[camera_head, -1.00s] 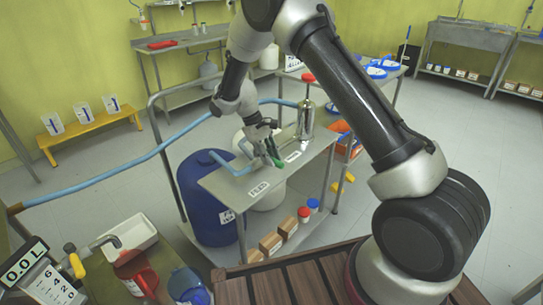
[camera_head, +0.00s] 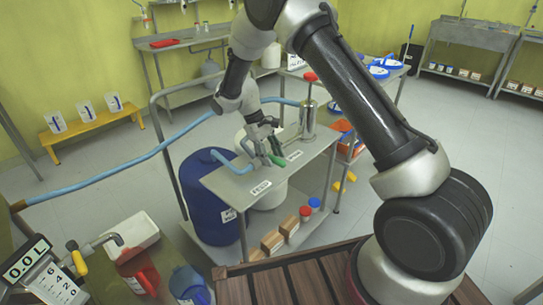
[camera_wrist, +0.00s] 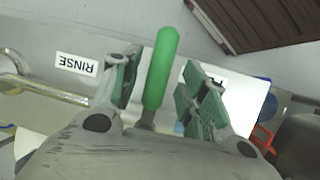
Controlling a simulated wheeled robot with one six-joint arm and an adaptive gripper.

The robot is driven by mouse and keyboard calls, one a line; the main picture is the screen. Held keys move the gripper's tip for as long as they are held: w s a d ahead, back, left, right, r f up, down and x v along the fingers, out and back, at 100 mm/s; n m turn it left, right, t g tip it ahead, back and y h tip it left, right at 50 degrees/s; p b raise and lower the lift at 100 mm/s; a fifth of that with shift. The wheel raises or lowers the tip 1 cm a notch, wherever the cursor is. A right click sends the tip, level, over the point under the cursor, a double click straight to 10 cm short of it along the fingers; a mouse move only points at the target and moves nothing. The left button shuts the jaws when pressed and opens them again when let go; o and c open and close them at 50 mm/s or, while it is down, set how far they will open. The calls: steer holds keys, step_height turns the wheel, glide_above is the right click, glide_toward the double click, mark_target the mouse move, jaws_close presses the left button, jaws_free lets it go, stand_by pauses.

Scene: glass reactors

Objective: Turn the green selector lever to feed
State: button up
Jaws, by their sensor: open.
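The green selector lever (camera_head: 277,160) is on the metal cart top, by the end of the blue hose. In the wrist view the green handle (camera_wrist: 160,70) stands between my two fingers, with gaps on both sides. My gripper (camera_head: 270,150) is open around it; it also shows in the wrist view (camera_wrist: 163,80). The RINSE label (camera_wrist: 76,64) lies left of the lever in the wrist view. Another label is mostly hidden behind the right finger there. In the head view the FEED label (camera_head: 260,188) is on the near left part of the cart top.
A steel vessel with a red cap (camera_head: 309,112) stands behind the lever on the cart (camera_head: 235,185). A blue drum (camera_head: 205,200) is at the cart's left. Small boxes and jars sit on the lower shelf.

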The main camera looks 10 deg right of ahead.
steer(key=v, duration=1.2)
steer(key=shift+w+f, duration=0.1)
steer(key=shift+w, duration=0.05)
steer(key=s+d+r+m+t+y, duration=0.1)
steer(key=s+d+r+m+t, duration=0.1)
steer(key=s+d+r, duration=0.4)
steer(key=s+d+r+m+t+y, duration=0.1)
steer(key=s+d+r, duration=0.6)
steer(key=s, duration=1)
steer(key=s+d+r+m+t+y, duration=0.1)
steer(key=s+d+r+m+t, duration=0.2)
steer(key=s+d+r, duration=0.4)
steer(key=s+d+t, duration=0.1)
steer(key=s, duration=0.4)
steer(key=shift+d+y, duration=0.4)
